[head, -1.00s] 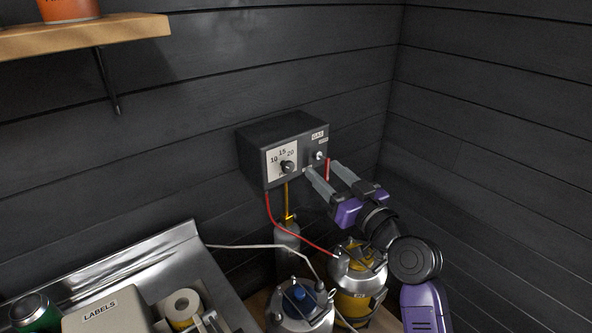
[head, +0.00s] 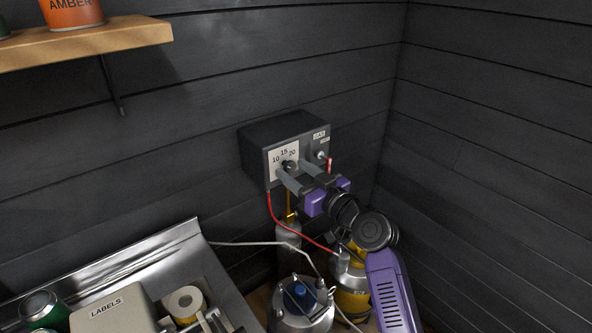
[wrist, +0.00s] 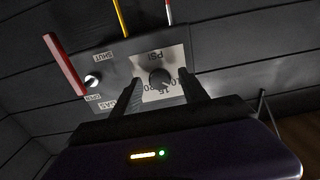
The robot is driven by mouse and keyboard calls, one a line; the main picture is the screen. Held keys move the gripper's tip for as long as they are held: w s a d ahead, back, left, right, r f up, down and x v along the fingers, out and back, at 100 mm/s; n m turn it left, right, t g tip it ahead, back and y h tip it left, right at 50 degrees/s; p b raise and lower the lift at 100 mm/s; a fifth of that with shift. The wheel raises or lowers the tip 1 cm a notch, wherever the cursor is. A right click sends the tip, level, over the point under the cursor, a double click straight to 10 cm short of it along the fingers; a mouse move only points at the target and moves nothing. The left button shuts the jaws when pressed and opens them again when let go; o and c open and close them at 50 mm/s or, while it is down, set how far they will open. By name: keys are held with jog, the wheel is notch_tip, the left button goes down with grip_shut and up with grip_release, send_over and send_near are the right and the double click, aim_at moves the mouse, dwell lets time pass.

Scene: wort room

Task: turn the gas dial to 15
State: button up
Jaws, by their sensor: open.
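The gas dial (head: 288,165) is a small dark knob on a white plate marked 10, 15 and 20, on the front of a dark wall box (head: 262,135). In the wrist view the dial (wrist: 160,76) appears upside down, with PSI on its plate. I cannot make out where the knob points. My gripper (head: 295,170) is open in front of the box. In the wrist view its fingertips (wrist: 162,82) lie on either side of the knob, with gaps showing. I cannot tell whether they reach around it or stop short of it.
A red lever (wrist: 65,65) on a valve marked SHUT and OPEN is beside the dial plate. A red hose (head: 272,208) and a yellow pipe leave the box's underside. Kegs (head: 300,308) stand below. A shelf (head: 80,45) is at the upper left.

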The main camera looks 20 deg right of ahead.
grip_shut()
jog(key=shift+m, duration=0.3)
jog(key=m, duration=0.9)
dwell(0.4)
dwell(0.3)
grip_release()
